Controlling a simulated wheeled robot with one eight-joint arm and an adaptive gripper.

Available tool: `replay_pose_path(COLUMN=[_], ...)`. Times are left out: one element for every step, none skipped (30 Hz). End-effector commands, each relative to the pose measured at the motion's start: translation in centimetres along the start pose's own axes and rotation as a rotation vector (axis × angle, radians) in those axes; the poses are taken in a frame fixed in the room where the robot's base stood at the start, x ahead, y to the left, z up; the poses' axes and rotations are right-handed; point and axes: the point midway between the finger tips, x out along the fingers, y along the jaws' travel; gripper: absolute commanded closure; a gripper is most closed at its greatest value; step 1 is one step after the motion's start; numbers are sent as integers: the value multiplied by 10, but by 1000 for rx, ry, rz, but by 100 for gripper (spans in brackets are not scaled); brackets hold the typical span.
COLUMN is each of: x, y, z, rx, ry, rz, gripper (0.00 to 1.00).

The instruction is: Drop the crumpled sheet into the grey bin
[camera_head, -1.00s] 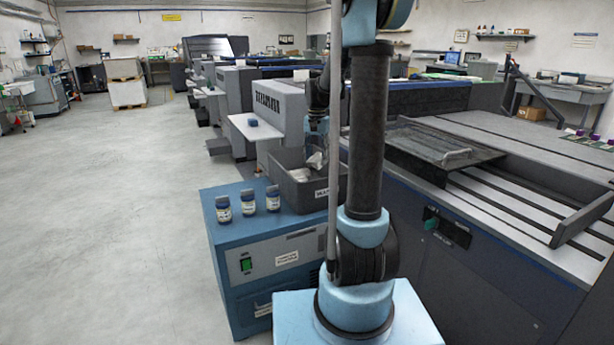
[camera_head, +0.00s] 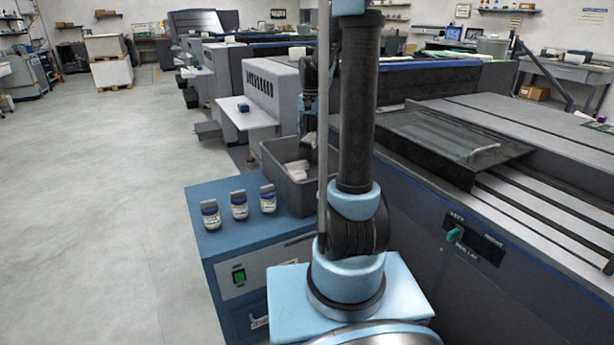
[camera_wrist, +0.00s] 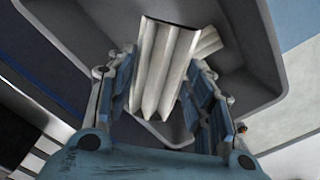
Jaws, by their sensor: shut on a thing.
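The crumpled sheet (camera_wrist: 163,65) is white and pleated, and it sits between the two fingers of my gripper (camera_wrist: 160,100) in the wrist view. The gripper is shut on it. The grey bin (camera_head: 284,188) stands on a blue cabinet in the head view, left of my arm column, which hides its right part. Its dark interior wall (camera_wrist: 262,45) lies behind the sheet in the wrist view. My gripper (camera_head: 309,130) hangs over the bin's far side, small and partly hidden. Other white paper (camera_head: 297,170) lies inside the bin.
Three small jars (camera_head: 239,206) stand on the blue cabinet (camera_head: 235,240), left of the bin. A large printing machine (camera_head: 480,180) fills the right side. A grey machine with a white shelf (camera_head: 245,115) stands behind the bin. The floor at left is clear.

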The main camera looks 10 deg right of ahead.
Motion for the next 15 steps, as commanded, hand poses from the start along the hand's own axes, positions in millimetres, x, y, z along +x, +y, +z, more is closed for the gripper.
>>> replay_pose_path(x=[6, 9, 13, 16, 20, 24, 27, 30, 33, 36, 38, 40, 42, 43, 45], y=[-2, -2, -2, -3, -3, -4, -4, -4, -4, -4, -5, -5, -5, -5, -5], z=[0, 1, 1, 2, 2, 2, 2, 2, 2, 3, 3, 3, 3, 3, 3], rx=[-2, -3, -4, -5, -5, -6, -6, -7, -7, -7, -7, -7, -8, -8, -8], ry=[0, 0, 0, 0, 0, 0, 0, 0, 0, 0, 0, 0, 0, 0, 0], rz=[0, 0, 0, 0, 0, 0, 0, 0, 0, 0, 0, 0, 0, 0, 0], gripper=[69, 69, 69, 69, 69, 69, 69, 69, 69, 69, 69, 69, 69, 69, 69])
